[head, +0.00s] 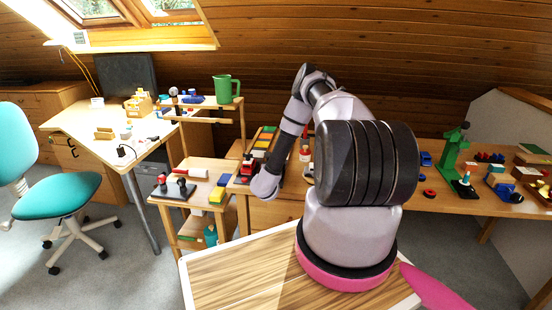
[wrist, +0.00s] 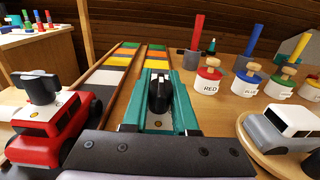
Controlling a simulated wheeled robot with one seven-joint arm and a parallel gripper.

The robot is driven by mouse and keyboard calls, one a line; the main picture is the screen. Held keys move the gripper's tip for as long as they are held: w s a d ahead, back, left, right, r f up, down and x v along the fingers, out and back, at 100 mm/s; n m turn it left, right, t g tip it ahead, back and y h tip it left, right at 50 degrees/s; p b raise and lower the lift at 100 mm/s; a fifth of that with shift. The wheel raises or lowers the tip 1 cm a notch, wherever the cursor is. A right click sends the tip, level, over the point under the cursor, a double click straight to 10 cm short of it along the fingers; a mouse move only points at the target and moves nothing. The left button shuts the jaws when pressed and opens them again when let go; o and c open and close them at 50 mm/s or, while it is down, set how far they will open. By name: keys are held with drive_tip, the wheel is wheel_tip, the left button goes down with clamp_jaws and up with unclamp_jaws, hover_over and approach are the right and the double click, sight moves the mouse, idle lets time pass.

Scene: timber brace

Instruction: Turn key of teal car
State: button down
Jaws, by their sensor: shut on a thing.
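The teal car (wrist: 184,112) is in the middle of the wrist view, with its long sides running away from me. A dark upright piece stands at its centre, where my gripper (wrist: 159,92) is shut on the key. Fingers and key are both dark there, so I cannot tell their edges or how far the key is turned. My gripper's broad dark body fills the bottom of the wrist view and hides the near end of the car. In the head view, my arm reaches down to the bench, and the gripper and teal car are hidden.
A red car (wrist: 50,125) with a grey key stands close at left. A silver car (wrist: 285,128) sits on a round wooden base at right. Labelled pots (wrist: 208,82) with wooden knobs stand beyond it. Coloured strips (wrist: 126,62) lie behind the teal car.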

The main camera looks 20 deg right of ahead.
drive_tip(key=c, duration=0.7)
unclamp_jaws()
drive_tip(key=shift+c, duration=0.2)
drive_tip(key=v, duration=1)
drive_tip(key=shift+s+a, duration=0.2)
drive_tip(key=shift+s, duration=0.15)
